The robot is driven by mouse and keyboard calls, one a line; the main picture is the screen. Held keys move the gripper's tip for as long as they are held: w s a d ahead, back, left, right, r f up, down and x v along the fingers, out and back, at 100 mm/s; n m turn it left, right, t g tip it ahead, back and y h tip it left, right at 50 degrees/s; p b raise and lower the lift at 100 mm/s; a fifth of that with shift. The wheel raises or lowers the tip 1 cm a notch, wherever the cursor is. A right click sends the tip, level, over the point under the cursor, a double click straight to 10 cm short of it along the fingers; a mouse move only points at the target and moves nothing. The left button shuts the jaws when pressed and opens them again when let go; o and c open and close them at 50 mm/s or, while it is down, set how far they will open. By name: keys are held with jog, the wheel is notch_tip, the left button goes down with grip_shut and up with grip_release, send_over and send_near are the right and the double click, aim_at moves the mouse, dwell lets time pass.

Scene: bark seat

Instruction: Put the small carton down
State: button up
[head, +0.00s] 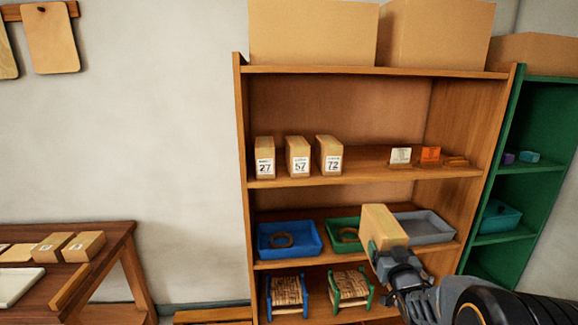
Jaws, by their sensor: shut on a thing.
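A small tan carton (381,227) is held in my gripper (386,252), in front of the wooden shelf unit (243,150). My gripper is shut on the carton's near lower end. The carton hides part of the green tray and the grey tray behind it. I cannot tell how far it is from the shelf. Three upright cartons stand in a row on the shelf board above, labelled 27 (265,158), 57 (298,157) and 72 (329,156).
Right of carton 72, the board is clear up to a white card (400,155) and an orange item (430,154). Below are a blue tray (289,240), green tray (341,233) and grey tray (428,228). A table (118,238) with several cartons stands left; a green shelf (524,168) stands right.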

jog(key=s+a+f, duration=0.1)
jog(key=a+f, duration=0.2)
jog(key=f, duration=0.5)
jog(key=s+a+f, duration=0.2)
jog(key=a+f, duration=0.2)
jog(key=f, duration=0.5)
jog(key=s+a+f, duration=0.2)
jog(key=a+f, duration=0.1)
jog(key=f, duration=0.5)
jog(key=shift+s+a+f+b, duration=0.15)
jog(key=shift+s+f+b, duration=0.1)
jog(key=shift+f+b, duration=0.1)
